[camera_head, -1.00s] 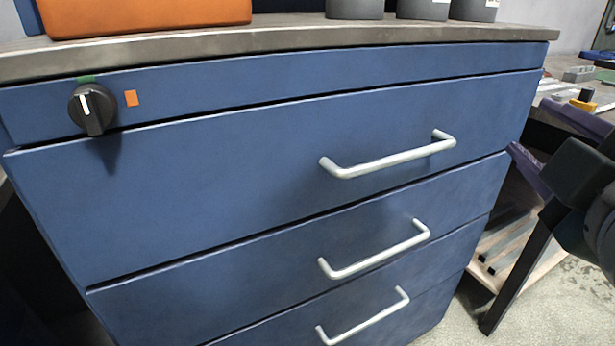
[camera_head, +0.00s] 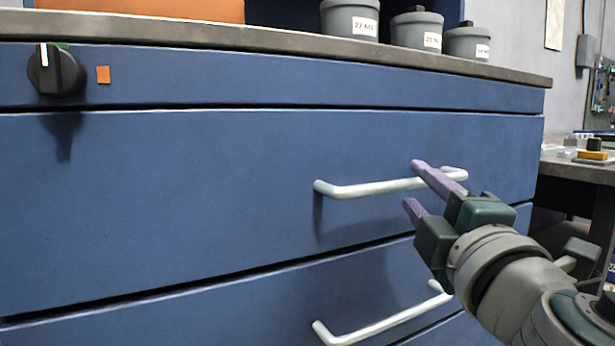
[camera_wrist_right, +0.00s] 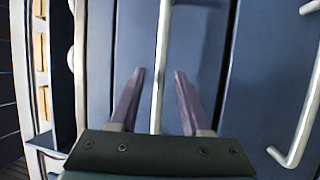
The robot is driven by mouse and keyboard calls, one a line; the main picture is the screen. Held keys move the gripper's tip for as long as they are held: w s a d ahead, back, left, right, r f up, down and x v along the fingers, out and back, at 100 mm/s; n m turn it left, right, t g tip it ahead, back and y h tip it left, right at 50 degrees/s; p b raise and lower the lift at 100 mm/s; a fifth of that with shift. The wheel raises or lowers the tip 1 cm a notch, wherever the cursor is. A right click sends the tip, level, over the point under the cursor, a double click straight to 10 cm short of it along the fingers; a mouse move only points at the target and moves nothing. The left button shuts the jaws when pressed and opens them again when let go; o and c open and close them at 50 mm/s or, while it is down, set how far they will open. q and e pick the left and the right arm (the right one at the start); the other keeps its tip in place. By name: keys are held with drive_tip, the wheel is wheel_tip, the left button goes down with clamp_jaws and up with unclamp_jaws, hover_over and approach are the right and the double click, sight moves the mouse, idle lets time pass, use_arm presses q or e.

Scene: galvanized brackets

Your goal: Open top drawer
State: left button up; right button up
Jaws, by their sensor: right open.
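The top drawer (camera_head: 200,190) is a wide blue front, shut, with a pale metal bar handle (camera_head: 350,189). My right gripper (camera_head: 413,185) is open at the right part of this handle, its purple fingers one above and one below the bar. In the right wrist view, the bar handle (camera_wrist_right: 158,45) runs between the two open fingers, with a gap on each side. I cannot tell whether the fingertips reach past the bar. The right end of the handle shows behind the upper finger. My left gripper is not in view.
A second drawer's handle (camera_head: 385,322) lies below. A black knob (camera_head: 57,70) sits on the panel above the top drawer, at left. Grey lidded jars (camera_head: 417,30) and an orange box (camera_head: 150,8) stand on the worktop. A side bench (camera_head: 580,170) is at right.

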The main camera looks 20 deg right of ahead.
drive_tip(key=shift+x, duration=1.45)
drive_tip(key=shift+c, duration=0.4)
clamp_jaws()
